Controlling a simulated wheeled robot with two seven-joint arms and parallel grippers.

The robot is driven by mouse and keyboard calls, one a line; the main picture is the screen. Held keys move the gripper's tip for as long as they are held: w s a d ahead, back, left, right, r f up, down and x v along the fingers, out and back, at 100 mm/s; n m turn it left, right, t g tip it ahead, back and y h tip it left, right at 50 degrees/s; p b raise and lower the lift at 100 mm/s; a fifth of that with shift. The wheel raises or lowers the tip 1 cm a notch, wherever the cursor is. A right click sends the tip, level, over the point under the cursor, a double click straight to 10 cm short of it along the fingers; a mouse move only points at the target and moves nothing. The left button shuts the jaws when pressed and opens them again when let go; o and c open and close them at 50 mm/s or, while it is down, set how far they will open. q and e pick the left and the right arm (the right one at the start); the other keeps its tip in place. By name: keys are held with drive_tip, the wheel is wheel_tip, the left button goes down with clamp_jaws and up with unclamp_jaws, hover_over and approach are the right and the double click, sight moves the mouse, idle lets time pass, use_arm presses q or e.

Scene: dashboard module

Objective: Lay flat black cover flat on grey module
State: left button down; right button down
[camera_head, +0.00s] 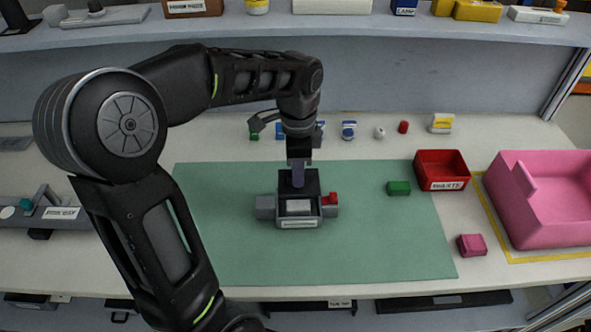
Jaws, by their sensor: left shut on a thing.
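The grey module (265,207) sits on the green mat near its middle, with a pale panel showing in its open top and a label on its front. My left gripper (298,177) points down at the module's rear side and is shut on the flat black cover (313,184). The cover shows as a dark shape at the module's back part; I cannot tell whether it touches the module or how far it is tilted. The gripper hides part of the cover. My right gripper is not in view.
A small red part (330,198) is at the module's right side. A green block (398,188) lies on the mat (370,250). A red bin (442,170), a pink block (471,245) and a large pink tub (545,205) are to the right. Small items line the back.

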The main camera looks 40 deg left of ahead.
use_arm(q)
drive_tip(key=shift+a+f, duration=0.1)
drive_tip(key=shift+f, duration=0.05)
wheel_tip(320, 180, down, 5)
drive_tip(key=b, duration=0.4)
drive_tip(key=shift+f+b, duration=0.7)
drive_tip(key=shift+f, duration=0.05)
drive_tip(key=shift+f+b, duration=0.35)
drive_tip(key=shift+f, duration=0.25)
idle(0.4)
drive_tip(key=c, duration=1.3)
unclamp_jaws()
drive_tip(key=shift+o, duration=0.2)
drive_tip(key=shift+r, duration=0.1)
